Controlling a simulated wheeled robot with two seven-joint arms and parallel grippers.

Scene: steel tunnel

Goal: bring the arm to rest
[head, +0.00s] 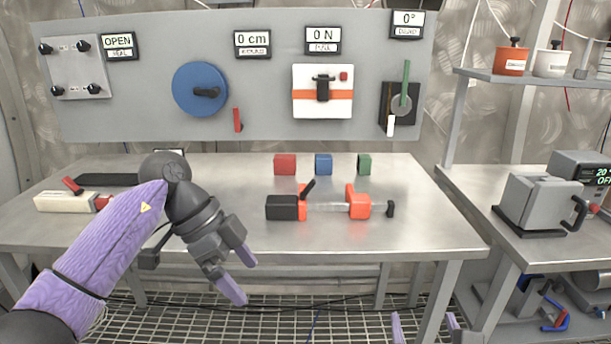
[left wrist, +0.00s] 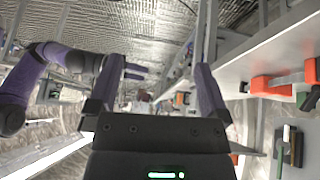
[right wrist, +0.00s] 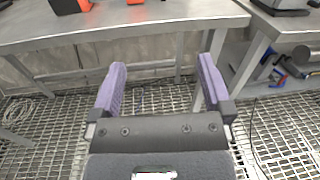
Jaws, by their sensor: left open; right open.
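My left arm (head: 110,235) comes in from the left in the head view, over the front of the steel table. My left gripper (head: 240,275) is open and empty in front of the table's front edge; its two fingers also show apart in the left wrist view (left wrist: 158,85). My right gripper (head: 424,326) shows only its fingertips at the bottom of the head view, low and in front of the table. In the right wrist view my right gripper (right wrist: 161,85) is open and empty above the grating floor.
On the table (head: 420,225) lie an orange and black clamp (head: 325,206) and red (head: 285,164), blue (head: 323,164) and green (head: 364,164) blocks. Behind stands a panel (head: 270,90) with a blue wheel (head: 200,90). A side bench (head: 470,190) holds a grey device (head: 540,203).

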